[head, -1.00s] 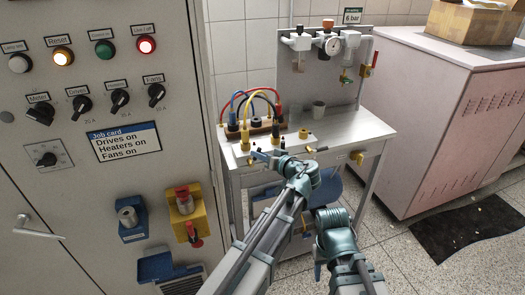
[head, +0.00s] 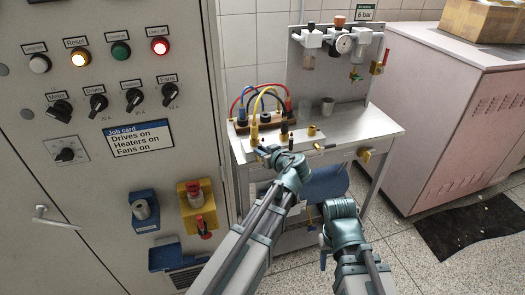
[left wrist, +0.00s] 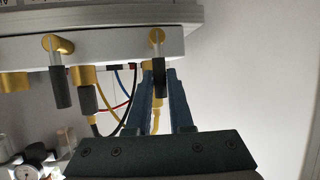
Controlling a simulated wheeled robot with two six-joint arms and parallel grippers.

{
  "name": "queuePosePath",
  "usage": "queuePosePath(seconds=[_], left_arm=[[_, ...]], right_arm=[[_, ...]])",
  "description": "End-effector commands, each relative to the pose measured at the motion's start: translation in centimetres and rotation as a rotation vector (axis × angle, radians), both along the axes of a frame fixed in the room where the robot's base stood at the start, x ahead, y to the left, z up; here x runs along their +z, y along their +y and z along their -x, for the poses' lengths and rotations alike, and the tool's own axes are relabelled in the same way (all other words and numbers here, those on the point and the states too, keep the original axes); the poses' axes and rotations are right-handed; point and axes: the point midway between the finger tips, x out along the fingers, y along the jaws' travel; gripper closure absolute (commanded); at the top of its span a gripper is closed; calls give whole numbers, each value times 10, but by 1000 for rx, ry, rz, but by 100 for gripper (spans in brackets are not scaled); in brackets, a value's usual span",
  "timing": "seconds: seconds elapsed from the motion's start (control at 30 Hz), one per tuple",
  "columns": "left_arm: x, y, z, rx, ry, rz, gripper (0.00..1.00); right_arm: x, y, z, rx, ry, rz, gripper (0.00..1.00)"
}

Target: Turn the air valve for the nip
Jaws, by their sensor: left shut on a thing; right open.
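Small yellow valves with dark lever handles line the front edge of a metal bench (head: 352,136). My left gripper (head: 266,151) is at the left part of that edge. In the left wrist view its blue fingers (left wrist: 161,72) are shut on the dark lever of one yellow valve (left wrist: 156,36). Another yellow valve (left wrist: 60,45) with a dark lever hangs to the left there, apart from the fingers. A further yellow valve (head: 365,154) is on the bench's right front. My right gripper (head: 323,250) is open, low in front of the bench. I cannot read any valve label.
Coloured hoses (head: 264,97) loop on the bench top. A regulator panel (head: 318,80) with a gauge and red lever (head: 379,64) stands behind. A control cabinet (head: 150,180) is close on the left. A pink cabinet (head: 450,110) stands right.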

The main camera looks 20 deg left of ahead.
Motion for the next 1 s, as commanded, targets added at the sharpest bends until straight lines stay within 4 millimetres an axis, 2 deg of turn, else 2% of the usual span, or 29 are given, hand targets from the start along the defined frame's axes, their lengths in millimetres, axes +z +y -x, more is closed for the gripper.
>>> queuePosePath(seconds=[0.27,0.3,0.47,1.0], left_arm=[[-1,1,2,5,1,6,100],[-1,1,2,5,1,6,79],[-1,1,1,3,1,4,50],[7,4,6,1,0,1,50]], right_arm=[[0,0,0,0,0,0,50],[0,0,0,0,0,0,50],[0,0,0,0,0,0,50],[7,0,0,0,0,0,50]])
